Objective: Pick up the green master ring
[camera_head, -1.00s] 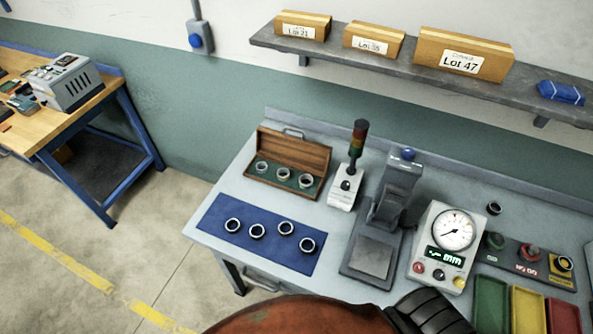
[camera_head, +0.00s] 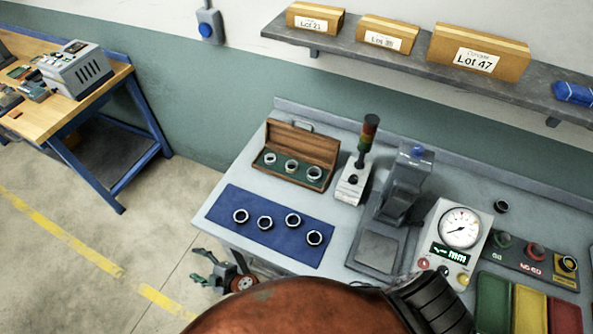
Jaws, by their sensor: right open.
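An open wooden case (camera_head: 325,150) with a green lining stands at the back left of the bench. It holds three rings: a left ring (camera_head: 270,158), a middle ring (camera_head: 291,166) and a right ring (camera_head: 314,173). They are too small for me to tell which one is the green master ring. My right gripper (camera_head: 204,267) is open and empty at the bench's front left edge, below the blue mat and apart from the case. My orange arm covers the bottom middle. My left gripper is not in view.
A blue mat (camera_head: 265,247) with several dark-rimmed rings lies in front of the case. Coloured bins (camera_head: 493,305) are at the lower right. A shelf (camera_head: 400,58) hangs above.

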